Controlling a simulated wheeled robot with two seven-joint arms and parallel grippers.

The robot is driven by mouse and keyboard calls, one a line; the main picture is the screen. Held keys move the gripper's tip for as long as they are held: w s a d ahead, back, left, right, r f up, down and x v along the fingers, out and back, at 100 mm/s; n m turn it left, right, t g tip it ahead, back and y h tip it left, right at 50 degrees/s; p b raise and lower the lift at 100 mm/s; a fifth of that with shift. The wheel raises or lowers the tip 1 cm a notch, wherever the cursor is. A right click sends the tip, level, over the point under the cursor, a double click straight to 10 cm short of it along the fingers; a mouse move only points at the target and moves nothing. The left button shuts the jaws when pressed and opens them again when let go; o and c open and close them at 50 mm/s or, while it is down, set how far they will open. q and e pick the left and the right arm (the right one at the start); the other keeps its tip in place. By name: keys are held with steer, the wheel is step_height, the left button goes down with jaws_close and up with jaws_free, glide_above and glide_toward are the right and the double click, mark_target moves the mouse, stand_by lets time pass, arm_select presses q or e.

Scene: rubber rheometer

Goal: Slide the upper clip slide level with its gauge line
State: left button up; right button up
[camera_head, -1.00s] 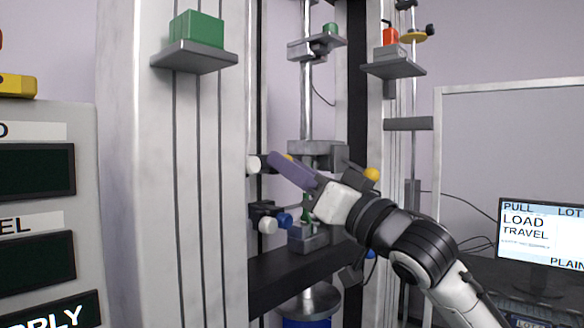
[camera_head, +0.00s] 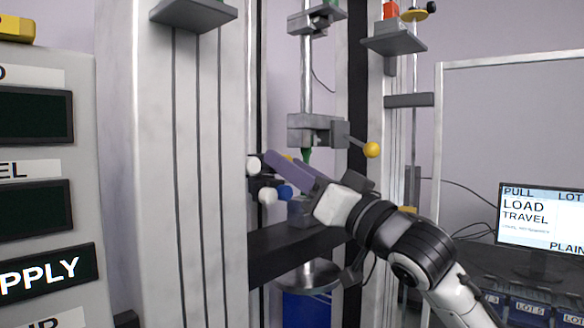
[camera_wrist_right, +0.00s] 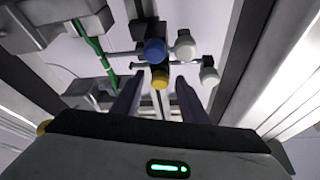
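The upper clip slide's white knob (camera_head: 254,163) sticks out left of the fingertips. Its yellow knob (camera_wrist_right: 160,78) shows in the right wrist view, and is mostly hidden behind the fingers in the head view. Just below are the lower clip's blue knob (camera_head: 285,192) and white knob (camera_head: 267,196). My right gripper (camera_head: 282,168) is at the upper clip. Its fingers show apart in the right wrist view (camera_wrist_right: 158,92), either side of the yellow knob, with visible gaps; contact cannot be told. The gauge line cannot be made out. My left gripper is out of view.
The grey upper clamp (camera_head: 312,128) with a yellow-ended lever (camera_head: 371,149) stands above my gripper, holding a green specimen (camera_head: 306,157). A white column (camera_head: 190,170) is at left and a dark crossbar (camera_head: 290,252) below. A monitor (camera_head: 543,225) is at right.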

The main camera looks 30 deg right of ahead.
arm_select(q)
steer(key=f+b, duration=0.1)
steer(key=b, duration=0.1)
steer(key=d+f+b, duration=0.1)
steer(key=b, duration=0.1)
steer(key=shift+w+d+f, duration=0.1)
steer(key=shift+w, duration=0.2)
arm_select(e)
steer(key=v, duration=1)
steer(key=shift+s, duration=0.15)
steer(key=shift+f, duration=0.15)
